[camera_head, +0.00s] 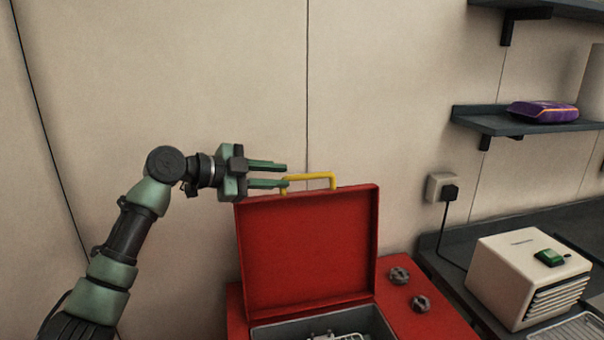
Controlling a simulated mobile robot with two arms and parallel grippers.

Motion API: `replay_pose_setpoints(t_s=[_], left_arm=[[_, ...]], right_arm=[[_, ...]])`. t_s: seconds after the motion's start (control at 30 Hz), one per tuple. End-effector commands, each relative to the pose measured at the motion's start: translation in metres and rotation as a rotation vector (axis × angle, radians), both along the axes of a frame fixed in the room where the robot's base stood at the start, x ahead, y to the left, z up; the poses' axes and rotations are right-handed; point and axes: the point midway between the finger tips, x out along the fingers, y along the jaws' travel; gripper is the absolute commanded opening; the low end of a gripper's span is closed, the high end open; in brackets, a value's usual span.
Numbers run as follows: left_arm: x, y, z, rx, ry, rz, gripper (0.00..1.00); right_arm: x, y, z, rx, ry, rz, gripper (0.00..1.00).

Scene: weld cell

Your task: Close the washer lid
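The red washer lid (308,250) stands open, nearly upright, at the back of the red washer (408,315). A yellow handle (318,176) sits on the lid's top edge. My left gripper (286,175) is at the lid's upper left corner, beside the handle's left end. My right gripper is not in view.
The washer's open grey basin (375,323) holds wire-like metal parts. Two dark knobs (399,275) are on its right top. A cream box (525,278) with a green item stands on the dark counter at right. A purple packet (543,111) lies on a wall shelf.

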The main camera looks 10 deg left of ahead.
Motion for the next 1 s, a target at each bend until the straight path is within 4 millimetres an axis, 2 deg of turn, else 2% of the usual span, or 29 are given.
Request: replay_pose_setpoints(t_s=[0.1, 0.33, 0.5, 0.8, 0.9, 1.0], left_arm=[[0.015, -0.020, -0.003, -0.003, 0.002, -0.001, 0.23], [0.037, -0.047, -0.014, -0.002, 0.002, 0.001, 0.23], [0.045, -0.056, -0.019, -0.001, 0.001, 0.003, 0.23], [0.046, -0.057, -0.020, 0.000, -0.001, 0.003, 0.23], [0.046, -0.057, -0.020, 0.000, -0.001, 0.003, 0.00], [0.046, -0.057, -0.020, 0.000, -0.001, 0.003, 0.00]], right_arm=[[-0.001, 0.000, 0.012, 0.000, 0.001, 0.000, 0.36], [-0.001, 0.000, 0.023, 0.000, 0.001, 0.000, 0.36], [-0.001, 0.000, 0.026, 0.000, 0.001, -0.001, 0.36], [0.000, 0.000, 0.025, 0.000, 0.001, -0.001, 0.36], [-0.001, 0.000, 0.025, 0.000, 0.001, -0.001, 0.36], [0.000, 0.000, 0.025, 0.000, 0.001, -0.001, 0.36]])
